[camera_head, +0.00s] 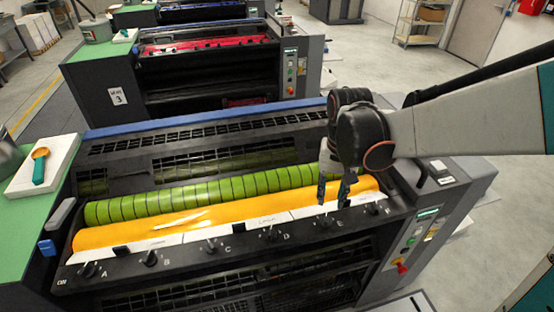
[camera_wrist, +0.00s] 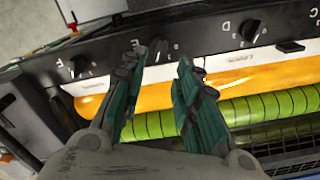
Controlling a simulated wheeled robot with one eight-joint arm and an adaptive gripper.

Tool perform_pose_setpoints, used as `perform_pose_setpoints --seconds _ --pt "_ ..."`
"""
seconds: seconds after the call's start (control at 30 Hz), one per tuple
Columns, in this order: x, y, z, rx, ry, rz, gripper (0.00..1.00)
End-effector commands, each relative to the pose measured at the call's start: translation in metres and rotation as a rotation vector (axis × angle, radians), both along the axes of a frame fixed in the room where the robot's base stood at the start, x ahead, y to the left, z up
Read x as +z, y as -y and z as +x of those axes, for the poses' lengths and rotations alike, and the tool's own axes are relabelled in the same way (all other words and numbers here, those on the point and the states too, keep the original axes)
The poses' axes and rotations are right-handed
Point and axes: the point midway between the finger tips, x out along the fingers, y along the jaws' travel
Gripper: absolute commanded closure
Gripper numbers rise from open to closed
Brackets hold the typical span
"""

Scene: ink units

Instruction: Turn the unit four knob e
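The near ink unit has a dark front panel (camera_head: 190,249) with a row of small black knobs lettered A to F. Knob E (camera_head: 325,222) is right of centre, and it shows partly between my fingers in the wrist view (camera_wrist: 157,48). My gripper (camera_head: 332,202) hangs just above knob E, fingers pointing down. In the wrist view its two teal fingers (camera_wrist: 160,58) are apart with a gap around knob E; contact cannot be told. Knob D (camera_wrist: 250,30) and knob F (camera_wrist: 79,67) lie on either side. This unit's number label is not seen.
A yellow-orange roller (camera_head: 220,223) and a green ribbed roller (camera_head: 190,200) lie behind the knobs. A control column with a red stop button (camera_head: 401,267) stands at right. The unit behind carries a "3" sign (camera_head: 118,97). A green side table (camera_head: 30,235) is at left.

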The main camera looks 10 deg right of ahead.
Motion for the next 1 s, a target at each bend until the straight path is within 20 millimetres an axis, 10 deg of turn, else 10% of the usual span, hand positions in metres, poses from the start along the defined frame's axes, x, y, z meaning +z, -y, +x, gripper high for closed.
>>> perform_pose_setpoints --seconds 0.43,0.93,1.0 --pt "-0.083 0.000 0.001 0.001 0.001 0.000 0.71" --pt "-0.097 0.000 0.000 0.001 0.001 0.000 0.71" --pt "-0.097 0.000 0.000 0.001 0.001 0.000 0.84"
